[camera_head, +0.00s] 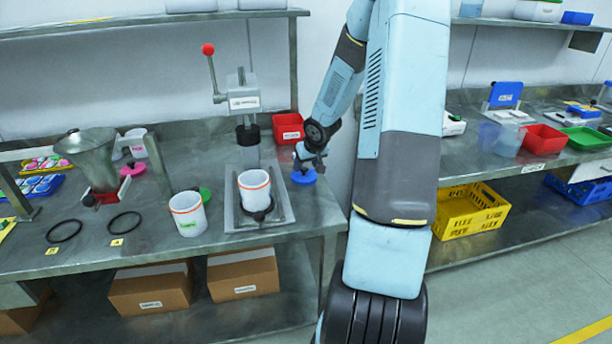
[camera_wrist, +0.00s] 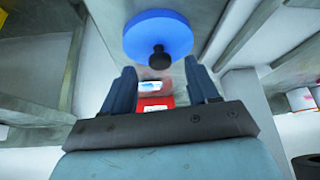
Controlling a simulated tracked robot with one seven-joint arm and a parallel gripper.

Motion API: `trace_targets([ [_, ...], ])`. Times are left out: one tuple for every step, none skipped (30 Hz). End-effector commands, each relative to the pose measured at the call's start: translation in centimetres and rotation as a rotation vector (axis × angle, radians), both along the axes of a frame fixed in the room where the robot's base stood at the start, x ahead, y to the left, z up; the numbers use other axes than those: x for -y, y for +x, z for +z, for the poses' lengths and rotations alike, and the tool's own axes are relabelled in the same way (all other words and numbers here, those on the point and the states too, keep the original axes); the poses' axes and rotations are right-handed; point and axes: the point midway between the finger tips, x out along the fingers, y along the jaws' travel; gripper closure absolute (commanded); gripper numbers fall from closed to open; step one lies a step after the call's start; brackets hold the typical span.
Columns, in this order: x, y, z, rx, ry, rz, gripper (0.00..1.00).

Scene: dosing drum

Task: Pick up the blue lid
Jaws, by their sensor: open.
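The blue lid (camera_head: 304,177) lies on the metal table, near its right end, to the right of the press. It also shows in the wrist view (camera_wrist: 157,36) as a round blue disc with a dark knob facing my gripper. My gripper (camera_wrist: 164,75) is open, its two dark fingers spread with nothing between them. The knob appears just beyond the fingertips, close to the middle of the gap. In the head view my gripper (camera_head: 308,161) is right above the lid and hides part of it.
A red bin (camera_head: 288,128) stands behind the lid. The press (camera_head: 243,100) holds a white cup (camera_head: 254,188) on its base to the left. Another white cup (camera_head: 187,213), a green lid (camera_head: 204,194) and a metal funnel (camera_head: 91,155) stand farther left. A yellow crate (camera_head: 471,209) sits right on a lower shelf.

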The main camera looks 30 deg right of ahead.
Motion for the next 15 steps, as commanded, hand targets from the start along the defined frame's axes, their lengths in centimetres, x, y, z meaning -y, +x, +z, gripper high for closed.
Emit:
trace_targets([
  [-0.1, 0.2, -0.3, -0.001, -0.001, 0.003, 0.41],
  [-0.1, 0.3, -0.5, -0.001, -0.001, 0.003, 0.41],
  [-0.1, 0.5, -0.8, -0.001, -0.001, 0.003, 0.41],
  [-0.1, 0.6, -1.0, -0.001, -0.001, 0.003, 0.41],
  [0.0, 0.7, -1.2, -0.001, 0.000, 0.002, 0.41],
  [0.0, 0.9, -1.4, -0.001, 0.000, 0.002, 0.41],
  [0.0, 1.0, -1.6, 0.000, 0.000, 0.002, 0.41],
  [0.0, 1.1, -1.8, -0.001, 0.000, 0.001, 0.41],
  [0.0, 1.2, -1.9, -0.001, 0.000, 0.002, 0.41],
  [0.0, 1.2, -2.0, -0.001, -0.001, 0.002, 0.41],
  [0.0, 1.3, -2.1, -0.001, -0.001, 0.002, 0.41],
  [0.1, 1.3, -2.2, -0.001, -0.002, 0.001, 0.41],
  [0.1, 1.3, -2.2, 0.000, -0.001, 0.000, 0.41],
  [0.1, 1.3, -2.3, 0.000, -0.001, 0.000, 0.41],
  [0.1, 1.4, -2.3, 0.000, -0.001, 0.000, 0.41],
])
